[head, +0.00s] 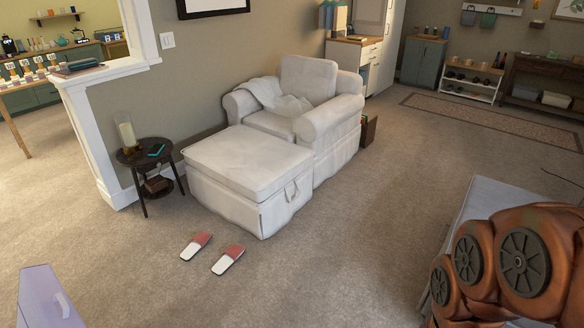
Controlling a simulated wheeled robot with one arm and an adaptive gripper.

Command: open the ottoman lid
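The ottoman (232,205) is a white, fabric-covered box on the carpet, set against the front of a white armchair. Its lid (237,160) lies flat on top and is closed. A fabric strap or loop (291,191) shows on the ottoman's right side, near the top edge. The copper-coloured links at the lower right are my arm. My gripper is not in this view, so I cannot see its fingers or what they hold.
A pair of slippers (228,260) lies on the carpet in front of the ottoman. A small round dark side table (133,158) stands to its left. The armchair (309,78) stands behind. Open carpet (350,245) lies to the right.

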